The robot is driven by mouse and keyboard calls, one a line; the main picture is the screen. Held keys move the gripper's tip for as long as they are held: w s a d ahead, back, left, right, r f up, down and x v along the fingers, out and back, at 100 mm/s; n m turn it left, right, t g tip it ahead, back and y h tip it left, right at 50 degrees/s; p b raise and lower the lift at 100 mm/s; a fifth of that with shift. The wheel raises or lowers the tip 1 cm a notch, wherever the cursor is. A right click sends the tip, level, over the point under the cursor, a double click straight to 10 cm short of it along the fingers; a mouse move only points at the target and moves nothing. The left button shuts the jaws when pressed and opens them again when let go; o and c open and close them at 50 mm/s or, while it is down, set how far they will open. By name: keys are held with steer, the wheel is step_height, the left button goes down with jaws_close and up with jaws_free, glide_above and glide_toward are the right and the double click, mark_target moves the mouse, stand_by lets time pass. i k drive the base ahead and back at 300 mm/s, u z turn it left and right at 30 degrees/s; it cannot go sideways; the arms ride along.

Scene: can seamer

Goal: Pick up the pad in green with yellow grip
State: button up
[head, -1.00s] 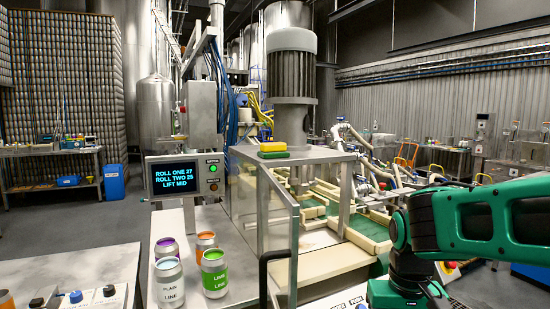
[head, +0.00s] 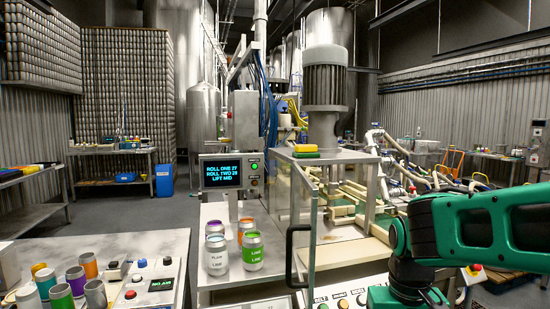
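The pad (head: 306,154), green below with a yellow grip on top, lies flat on the metal top of the can seamer (head: 342,157), near its left edge and left of the grey motor. Nothing touches it from above. My green and black arm reaches in from the right edge in the head view, low and well to the right of the pad. My gripper is not visible in this view.
Several open cans (head: 251,250) stand on the metal shelf left of the seamer's clear door (head: 304,225). A control screen (head: 221,174) rises behind them. A side table (head: 175,245) at left holds more cans and a button box. Grey floor is open behind it.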

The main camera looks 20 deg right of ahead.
mark_target(301, 151)
steer(key=u, duration=2)
steer(key=k, duration=1.3)
steer(key=z, duration=2.25)
steer(key=i, duration=1)
steer(key=z, duration=0.05)
